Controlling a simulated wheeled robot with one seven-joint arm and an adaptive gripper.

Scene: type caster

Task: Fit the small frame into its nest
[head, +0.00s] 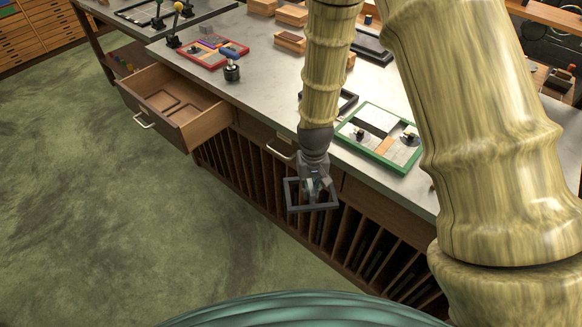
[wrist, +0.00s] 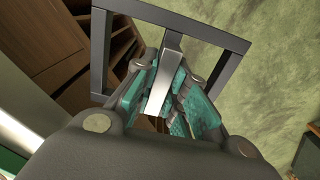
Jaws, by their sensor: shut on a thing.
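The small frame (head: 312,209) is a dark grey open rectangle, held in the air in front of the counter. In the wrist view its dark bars (wrist: 99,50) spread past both sides of my gripper (wrist: 162,92). A lighter metal bar (wrist: 171,50) runs from its far bar to between the teal finger pads, which are shut on it. In the head view my gripper (head: 314,188) points down at the frame. An open wooden drawer (head: 208,119) to the left has two rectangular outlines on its floor; I cannot tell for sure which is the nest.
A larger dark frame (head: 349,99) is partly behind my arm. Vertical slots lie below. The green floor is clear.

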